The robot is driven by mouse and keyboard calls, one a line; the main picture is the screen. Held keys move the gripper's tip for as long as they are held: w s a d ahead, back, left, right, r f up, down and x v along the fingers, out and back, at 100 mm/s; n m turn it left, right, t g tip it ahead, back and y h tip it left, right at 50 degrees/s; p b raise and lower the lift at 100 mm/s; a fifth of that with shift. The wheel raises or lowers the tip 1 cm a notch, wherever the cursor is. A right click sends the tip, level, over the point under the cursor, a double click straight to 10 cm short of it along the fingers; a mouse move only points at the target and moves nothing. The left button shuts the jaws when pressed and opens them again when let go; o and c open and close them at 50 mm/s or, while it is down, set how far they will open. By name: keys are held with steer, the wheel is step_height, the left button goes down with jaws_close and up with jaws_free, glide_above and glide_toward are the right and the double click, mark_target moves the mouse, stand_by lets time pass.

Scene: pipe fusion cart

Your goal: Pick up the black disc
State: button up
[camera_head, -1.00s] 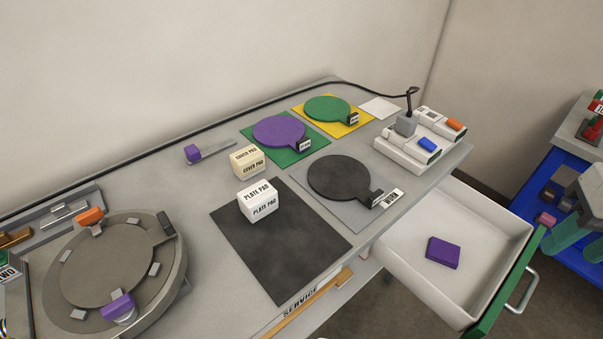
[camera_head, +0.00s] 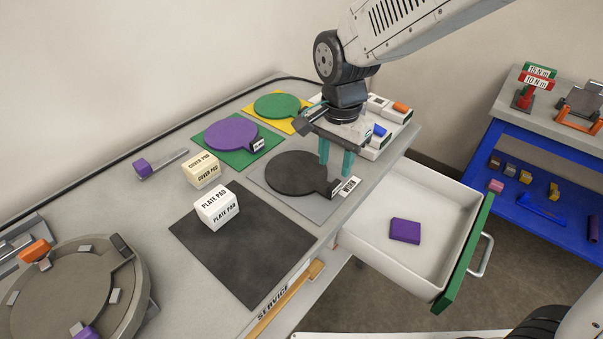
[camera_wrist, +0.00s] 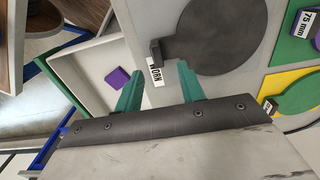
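The black disc (camera_head: 297,172) lies flat on a grey pad on the bench, with a dark block-like handle (camera_head: 334,188) at its right beside a white "WORN" label (camera_head: 350,186). The disc also shows in the wrist view (camera_wrist: 210,35), with its handle just beyond the fingertips. My gripper (camera_head: 336,170) has two teal fingers pointing down near the handle end of the disc. The fingers are apart with nothing between them, as the wrist view (camera_wrist: 158,80) shows. They appear above the bench; their exact height is unclear.
A purple disc (camera_head: 230,133) on a green pad and a green disc (camera_head: 275,105) on a yellow pad lie behind. A cream block (camera_head: 202,170) and white block (camera_head: 216,208) stand left. An open drawer (camera_head: 370,228) holding a purple block (camera_head: 405,230) juts out right.

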mark_target(334, 184)
steer(key=f, duration=0.6)
steer(key=shift+s+d+f, duration=0.15)
steer(key=shift+d+f, duration=0.05)
steer(key=shift+f, duration=0.1)
steer(key=shift+c, duration=0.3)
jaws_close()
